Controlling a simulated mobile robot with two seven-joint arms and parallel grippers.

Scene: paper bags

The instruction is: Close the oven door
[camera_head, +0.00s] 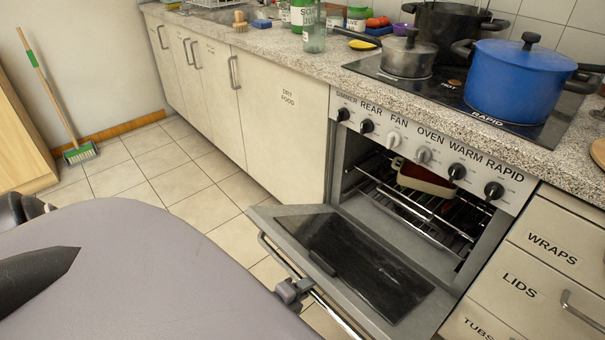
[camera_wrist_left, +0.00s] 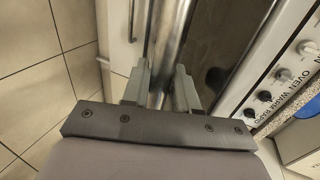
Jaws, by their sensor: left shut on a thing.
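The oven door (camera_head: 355,262) hangs open, folded down in front of the oven cavity (camera_head: 425,190). It has a dark glass panel and a long metal handle bar (camera_head: 335,312) along its outer edge. My left gripper (camera_head: 294,291) is at the handle bar, near its middle. In the left wrist view the handle bar (camera_wrist_left: 172,50) runs between the two fingers of my left gripper (camera_wrist_left: 160,88), which are shut on it. My right gripper is not in view.
The counter above holds a blue pot (camera_head: 515,82) and a steel pan (camera_head: 407,57) on the hob. Cabinets stand on both sides. Tiled floor (camera_head: 175,180) is clear at left; a broom (camera_head: 78,152) leans by the wall.

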